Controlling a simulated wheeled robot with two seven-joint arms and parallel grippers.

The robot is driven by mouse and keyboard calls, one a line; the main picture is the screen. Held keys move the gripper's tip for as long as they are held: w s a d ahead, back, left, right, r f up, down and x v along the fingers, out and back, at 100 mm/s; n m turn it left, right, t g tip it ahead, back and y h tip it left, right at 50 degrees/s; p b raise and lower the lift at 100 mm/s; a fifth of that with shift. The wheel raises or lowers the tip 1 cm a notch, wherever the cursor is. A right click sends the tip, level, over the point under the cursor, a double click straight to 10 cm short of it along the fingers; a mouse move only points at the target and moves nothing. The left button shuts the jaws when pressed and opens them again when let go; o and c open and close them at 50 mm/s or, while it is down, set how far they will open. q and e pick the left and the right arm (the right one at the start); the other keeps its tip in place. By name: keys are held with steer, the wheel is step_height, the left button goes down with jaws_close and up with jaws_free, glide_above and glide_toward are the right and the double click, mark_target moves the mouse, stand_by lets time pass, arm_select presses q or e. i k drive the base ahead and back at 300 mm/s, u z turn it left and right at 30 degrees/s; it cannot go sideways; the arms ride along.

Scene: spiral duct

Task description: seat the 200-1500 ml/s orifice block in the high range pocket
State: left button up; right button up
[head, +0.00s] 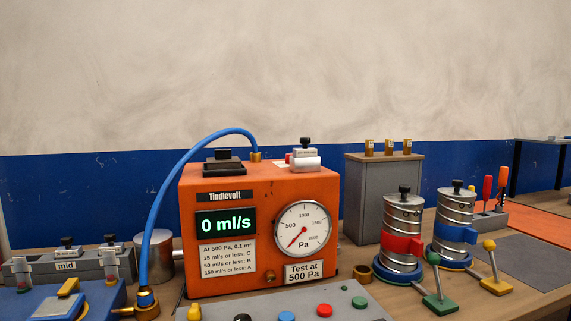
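A grey rack (84,265) at the left carries a pocket labelled "mid", with small black-knobbed blocks (67,246) and (109,243) standing at it. Their small labels are too small to read, so I cannot tell which block is the 200-1500 ml/s one. A white and silver block (306,160) with a black knob and a red mark sits on top of the orange tester, at its right. Its label is also unreadable. No pocket marked high shows in this view. Neither of my grippers is in view.
The orange tester (258,189) reads 0 ml/s and has a black fitting (223,163) on top. A blue hose (163,190) arches from it to a brass fitting. Two duct cylinders (402,235) and (454,228), coloured levers and a grey cabinet (384,195) stand at the right.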

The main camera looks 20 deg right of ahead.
mark_target(44, 269)
steer(key=z, duration=1.1)
steer(key=i, duration=0.95)
steer(key=u, duration=0.6)
